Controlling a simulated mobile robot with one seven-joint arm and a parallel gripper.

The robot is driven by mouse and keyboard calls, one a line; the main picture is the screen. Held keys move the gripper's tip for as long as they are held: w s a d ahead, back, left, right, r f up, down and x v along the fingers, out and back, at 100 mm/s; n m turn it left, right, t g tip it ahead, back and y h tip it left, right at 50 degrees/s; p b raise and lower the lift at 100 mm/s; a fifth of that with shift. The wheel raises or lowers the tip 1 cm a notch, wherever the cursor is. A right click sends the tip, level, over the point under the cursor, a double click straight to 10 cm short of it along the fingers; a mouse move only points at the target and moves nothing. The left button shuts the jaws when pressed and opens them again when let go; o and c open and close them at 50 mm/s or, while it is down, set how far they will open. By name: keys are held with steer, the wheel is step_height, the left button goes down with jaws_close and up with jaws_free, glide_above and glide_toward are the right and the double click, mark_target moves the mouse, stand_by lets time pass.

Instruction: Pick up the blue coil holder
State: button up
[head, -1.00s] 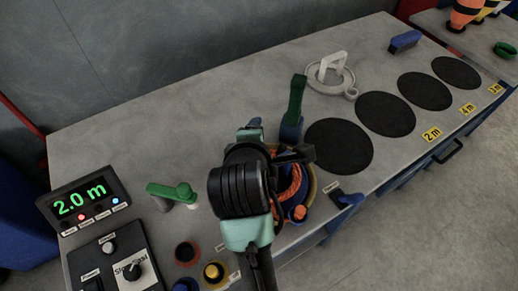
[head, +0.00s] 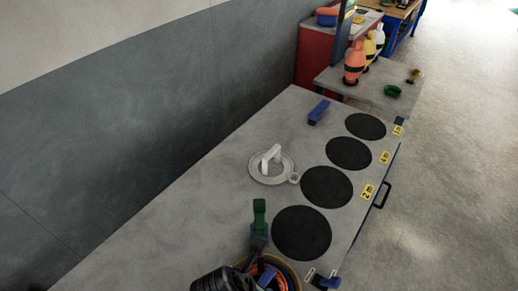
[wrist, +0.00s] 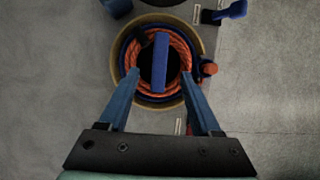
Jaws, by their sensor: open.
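A coil of orange rope (wrist: 183,45) lies in a round yellow-rimmed drum (wrist: 160,129), with a blue ring showing around it. A blue bar (wrist: 160,62), which looks like the handle of the blue coil holder, crosses the coil's dark middle. My gripper (wrist: 160,75) is open above the drum. Its two blue fingers stand on either side of the bar, with gaps between. The finger depth relative to the bar is hard to judge. In the head view my arm's end hides part of the drum (head: 290,269) at the bottom edge.
A dark green lever (head: 260,214) stands just behind the drum. A white disc with an upright handle (head: 265,177), several black round pads (head: 302,233) and a blue block (head: 319,112) are on the grey bench. A blue lever (wrist: 232,10) sits near the bench edge.

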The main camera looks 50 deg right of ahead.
mark_target(262, 283)
steer(key=x, duration=0.5)
steer(key=shift+d+f, duration=0.1)
steer(key=shift+f, duration=0.3)
steer(key=shift+a+p+x, duration=0.1)
steer(key=shift+p+x, duration=0.2)
steer(key=shift+x, duration=1)
steer(key=shift+a+p+x, duration=0.15)
steer(key=shift+p+x, duration=0.1)
steer(key=shift+x, duration=1.05)
steer(key=shift+f, duration=0.1)
jaws_close()
